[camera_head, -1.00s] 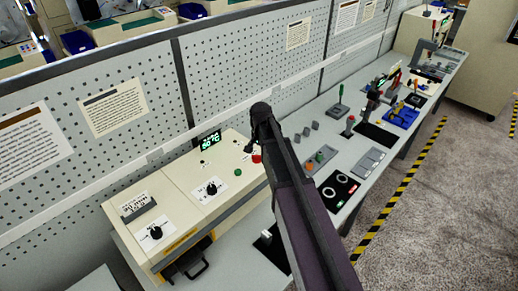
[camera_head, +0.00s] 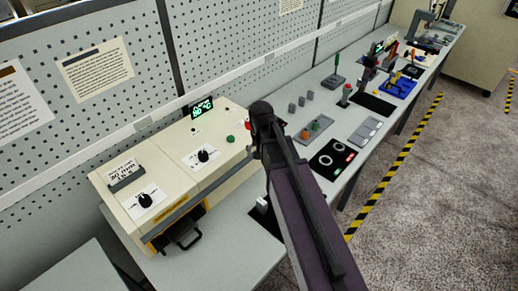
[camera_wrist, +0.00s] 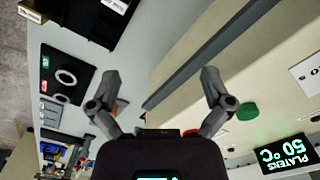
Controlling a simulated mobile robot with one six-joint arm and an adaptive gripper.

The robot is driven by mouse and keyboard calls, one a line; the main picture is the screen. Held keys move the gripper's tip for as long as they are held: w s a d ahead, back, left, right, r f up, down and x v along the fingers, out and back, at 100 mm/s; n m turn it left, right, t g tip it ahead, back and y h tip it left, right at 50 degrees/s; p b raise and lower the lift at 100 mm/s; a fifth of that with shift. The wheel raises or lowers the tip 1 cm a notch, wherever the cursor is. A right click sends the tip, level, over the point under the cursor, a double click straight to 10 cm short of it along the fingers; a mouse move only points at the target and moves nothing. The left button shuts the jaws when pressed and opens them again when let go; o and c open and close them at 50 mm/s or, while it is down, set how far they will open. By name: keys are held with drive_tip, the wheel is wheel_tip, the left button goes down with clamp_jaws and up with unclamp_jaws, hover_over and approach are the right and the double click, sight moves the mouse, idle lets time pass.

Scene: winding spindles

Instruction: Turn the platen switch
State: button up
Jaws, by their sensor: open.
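The cream machine (camera_head: 165,180) has two black rotary knobs on white plates, a front one (camera_head: 147,200) and a rear one (camera_head: 203,155). Their labels are too small to read, so I cannot tell which is the platen switch. A green display (camera_head: 202,106) stands behind them; in the wrist view the display (camera_wrist: 287,154) reads "PLATENS 50 °C". My gripper (camera_wrist: 160,75) is open and empty, its fingers spread over the machine's edge. In the head view my arm ends right of the rear knob. A white plate (camera_wrist: 307,74) is cut off at the wrist view's right edge.
A green button (camera_head: 231,139) sits right of the rear knob and also shows in the wrist view (camera_wrist: 247,111). A black handle (camera_head: 184,236) protrudes from the machine's front. Control panels line the bench to the right. A perforated wall (camera_head: 110,110) stands behind.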

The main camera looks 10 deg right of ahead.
drive_tip(key=shift+s+f+n+b, duration=0.55)
drive_tip(key=shift+s+f+b, duration=0.65)
drive_tip(key=shift+s, duration=0.5)
drive_tip(key=shift+s+f+n+b, duration=0.6)
drive_tip(key=shift+s+f+b, duration=0.6)
drive_tip(key=shift+s, duration=0.55)
drive_tip(key=shift+s+f+n+b, duration=0.55)
drive_tip(key=shift+s+f+b, duration=0.5)
drive_tip(key=shift+s+f, duration=0.5)
drive_tip(key=shift+s+r, duration=0.2)
drive_tip(key=shift+s+f, duration=0.2)
drive_tip(key=shift+s, duration=0.05)
drive_tip(key=shift+a, duration=0.1)
